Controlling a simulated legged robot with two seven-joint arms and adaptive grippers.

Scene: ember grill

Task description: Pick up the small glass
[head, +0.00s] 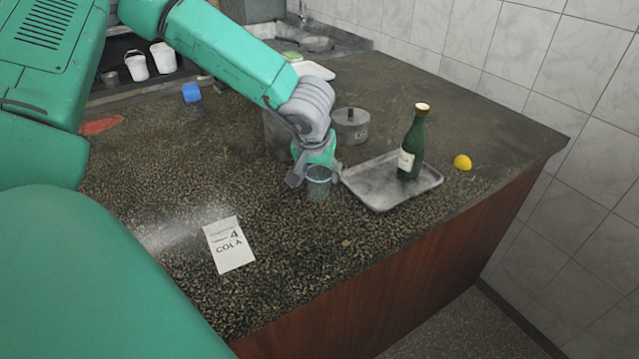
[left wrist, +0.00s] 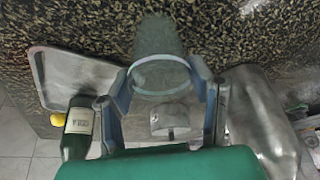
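The small glass (head: 319,188) is clear and stands upright on the dark speckled counter, just left of the metal tray. My left gripper (head: 316,176) is at the glass, with one finger on each side of its upper part. In the left wrist view the round rim of the glass (left wrist: 160,75) sits between the two fingers of the left gripper (left wrist: 161,82). The fingers are spread and look very close to the glass; firm contact does not show. My right gripper is not in view.
A metal tray (head: 375,188) with a green bottle (head: 413,145) stands right of the glass, with a lemon (head: 462,162) beyond it. A lidded pot (head: 351,126) stands behind. The counter's front edge is near.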

